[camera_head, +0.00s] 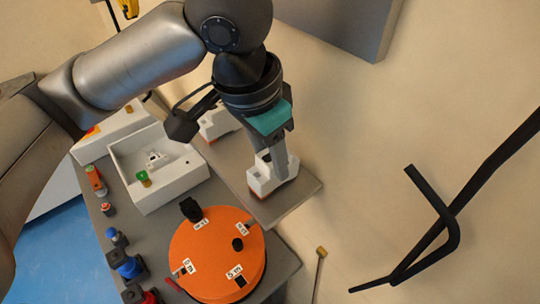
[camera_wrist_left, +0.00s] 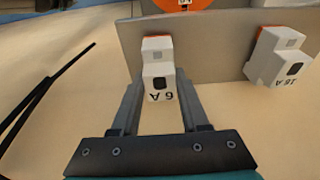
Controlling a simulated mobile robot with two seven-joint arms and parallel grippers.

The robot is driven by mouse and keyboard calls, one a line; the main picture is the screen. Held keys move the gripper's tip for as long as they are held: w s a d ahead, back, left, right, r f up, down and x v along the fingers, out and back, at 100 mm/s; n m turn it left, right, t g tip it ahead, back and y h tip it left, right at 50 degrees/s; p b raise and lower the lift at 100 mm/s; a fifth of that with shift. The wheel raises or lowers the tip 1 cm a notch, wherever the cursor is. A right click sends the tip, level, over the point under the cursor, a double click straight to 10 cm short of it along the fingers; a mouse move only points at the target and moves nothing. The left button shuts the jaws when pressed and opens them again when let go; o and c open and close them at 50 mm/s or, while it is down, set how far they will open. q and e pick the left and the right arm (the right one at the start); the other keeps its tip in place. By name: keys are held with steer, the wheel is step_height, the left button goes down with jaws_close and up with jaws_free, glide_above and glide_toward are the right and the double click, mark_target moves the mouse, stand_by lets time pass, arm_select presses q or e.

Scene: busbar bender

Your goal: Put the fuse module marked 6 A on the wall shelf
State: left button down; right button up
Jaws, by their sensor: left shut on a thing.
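The white fuse module (camera_head: 262,176) with an orange base is between the fingers of my left gripper (camera_head: 279,152). In the left wrist view its mark reads 6 A (camera_wrist_left: 159,84), upside down, and my left gripper (camera_wrist_left: 158,92) is shut on it. The module is upright at the grey wall shelf (camera_head: 308,188), near its right end. The shelf also shows in the left wrist view (camera_wrist_left: 212,38). I cannot tell whether the base touches the shelf. My right gripper is not in view.
A second white module (camera_head: 214,123), apparently marked 16 A (camera_wrist_left: 282,58), stands farther along the shelf. Below are an orange round turntable (camera_head: 207,243), a white open box (camera_head: 180,188) and several small coloured parts on a grey table. A grey panel (camera_head: 345,22) hangs on the wall.

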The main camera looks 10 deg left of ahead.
mark_target(258, 175)
arm_select(q)
steer(key=shift+f, duration=0.35)
steer(key=c, duration=0.7)
jaws_free()
steer(key=shift+c, duration=0.2)
steer(key=o, duration=0.3)
steer(key=shift+o, duration=0.2)
step_height(258, 175, up, 12)
steer(key=s+a+p, duration=0.1)
steer(key=shift+s+a, duration=0.2)
steer(key=shift+s, duration=0.2)
